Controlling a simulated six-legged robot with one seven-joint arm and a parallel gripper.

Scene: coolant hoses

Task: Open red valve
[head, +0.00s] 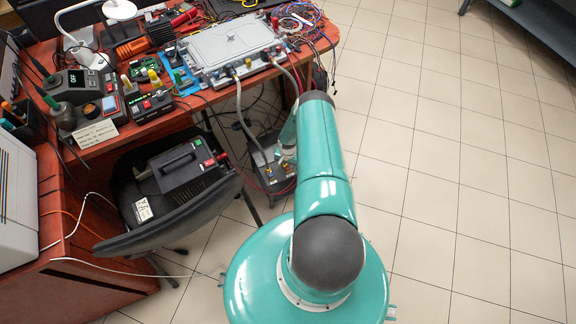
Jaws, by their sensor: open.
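Two grey coolant hoses come down from the silver metal box (232,48) on the workbench. The left hose (240,110) hangs over the bench edge and runs to a dark unit (262,183) on the floor. The right hose (288,70) passes behind my teal arm. The top of the dark unit carries small fittings, with small red spots near my arm. I cannot tell which of these is the red valve. My gripper (286,154) is small and mostly hidden at the end of my arm, by the unit's right rear top. I see nothing held in it.
A black chair (180,215) with a dark case (187,166) on it stands left of the unit. The red-brown bench (150,125) is crowded with electronics and loose wires. Thin cables hang below it. The tiled floor (460,150) at right is clear.

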